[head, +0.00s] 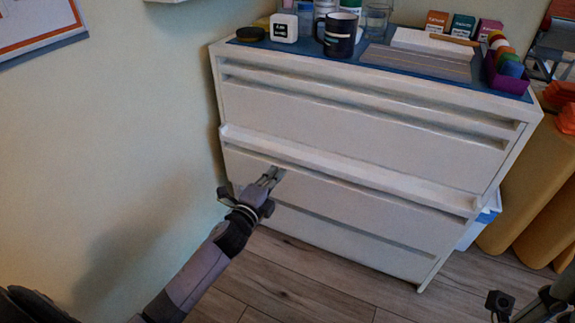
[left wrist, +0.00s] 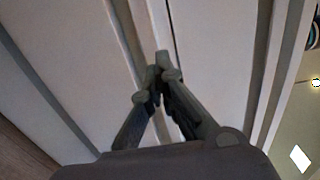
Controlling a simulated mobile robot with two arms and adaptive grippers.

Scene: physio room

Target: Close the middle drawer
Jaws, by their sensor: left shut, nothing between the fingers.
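The middle drawer (head: 350,194) belongs to a white chest of drawers in the head view. It stands out a little from the front, and its top edge shows as a pale ledge running across the chest. My left gripper (head: 275,174) is shut and empty, with its fingertips at the left part of the drawer's front. In the left wrist view the shut fingertips (left wrist: 162,62) are close against the white drawer fronts; whether they touch is unclear. My right gripper (head: 500,302) shows only partly at the lower right, away from the chest, and its jaws cannot be made out.
The top drawer (head: 350,122) and the bottom drawer (head: 340,237) look shut. The chest's top holds a dark mug (head: 339,42), a white clock (head: 284,27), boxes and a purple tray (head: 508,82). Tan rolls (head: 520,215) stand at right. The wood floor (head: 300,285) in front is clear.

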